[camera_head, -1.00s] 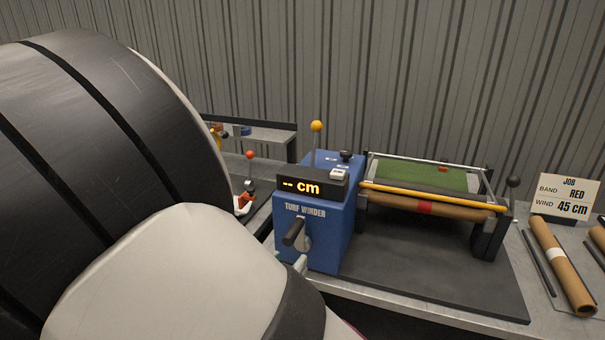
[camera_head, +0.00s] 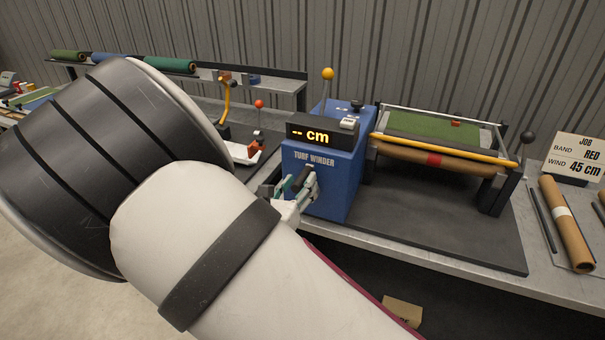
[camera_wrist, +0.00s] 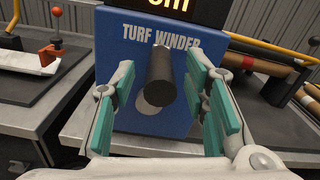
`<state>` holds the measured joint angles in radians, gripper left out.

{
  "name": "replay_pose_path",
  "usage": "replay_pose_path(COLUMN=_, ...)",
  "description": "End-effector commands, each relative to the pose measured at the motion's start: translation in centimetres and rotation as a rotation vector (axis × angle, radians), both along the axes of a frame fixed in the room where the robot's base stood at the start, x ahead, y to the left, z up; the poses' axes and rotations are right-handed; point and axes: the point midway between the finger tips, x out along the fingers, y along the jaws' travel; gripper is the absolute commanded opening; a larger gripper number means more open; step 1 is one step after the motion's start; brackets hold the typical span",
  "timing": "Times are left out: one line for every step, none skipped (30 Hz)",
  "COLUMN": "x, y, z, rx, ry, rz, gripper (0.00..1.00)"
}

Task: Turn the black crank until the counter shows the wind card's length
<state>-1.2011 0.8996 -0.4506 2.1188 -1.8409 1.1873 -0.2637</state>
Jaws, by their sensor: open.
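The blue turf winder (camera_head: 340,185) stands on the bench, with its counter (camera_head: 318,133) reading "-- cm". The job card (camera_head: 577,157) at right reads band RED, wind 45 cm. The black crank handle (camera_wrist: 160,77) points out from the winder's front in the wrist view. My gripper (camera_wrist: 168,105) is open, with its green-padded fingers on either side of the handle; I cannot tell whether they touch it. In the head view my gripper (camera_head: 297,188) is at the winder's front and hides most of the crank.
A brown roll with a red band (camera_head: 434,160) lies under a yellow bar beside green turf (camera_head: 430,126). A brown tube (camera_head: 566,225) lies at right. Green and blue rolls (camera_head: 110,58) lie on the back shelf. An orange-knobbed lever (camera_head: 259,104) stands left of the winder.

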Motion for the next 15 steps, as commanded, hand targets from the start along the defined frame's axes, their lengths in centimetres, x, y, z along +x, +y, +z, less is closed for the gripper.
replay_pose_path(x=0.6, y=-0.2, z=0.0, rx=0.000, ry=-0.001, rz=-0.001, gripper=0.41)
replay_pose_path(x=0.9, y=-0.4, z=0.0, rx=0.000, ry=-0.001, rz=-0.001, gripper=0.41)
replay_pose_path(x=1.2, y=-0.5, z=0.0, rx=0.000, ry=-0.001, rz=-0.001, gripper=0.41)
replay_pose_path(x=1.4, y=-0.5, z=0.0, rx=0.000, ry=-0.001, rz=-0.001, gripper=0.41)
replay_pose_path(x=1.5, y=-0.6, z=0.0, rx=0.000, ry=-0.001, rz=-0.001, gripper=0.41)
replay_pose_path(x=1.7, y=-0.6, z=0.0, rx=0.000, ry=0.000, rz=0.000, gripper=0.41)
replay_pose_path(x=1.8, y=-0.6, z=0.0, rx=0.000, ry=0.000, rz=0.000, gripper=0.41)
replay_pose_path(x=1.8, y=-0.7, z=0.0, rx=0.000, ry=0.000, rz=0.000, gripper=0.41)
replay_pose_path(x=1.9, y=-0.7, z=0.0, rx=0.000, ry=0.000, rz=0.001, gripper=0.41)
replay_pose_path(x=1.9, y=-0.7, z=0.0, rx=0.000, ry=0.000, rz=0.001, gripper=0.41)
replay_pose_path(x=1.9, y=-0.7, z=0.0, rx=0.000, ry=0.000, rz=0.001, gripper=0.41)
replay_pose_path(x=1.9, y=-0.7, z=0.0, rx=0.000, ry=0.000, rz=0.001, gripper=0.41)
replay_pose_path(x=1.9, y=-0.7, z=0.0, rx=0.000, ry=0.000, rz=0.001, gripper=0.41)
replay_pose_path(x=1.9, y=-0.7, z=0.0, rx=0.000, ry=0.000, rz=0.001, gripper=0.41)
replay_pose_path(x=1.9, y=-0.7, z=0.0, rx=0.000, ry=0.000, rz=0.001, gripper=0.41)
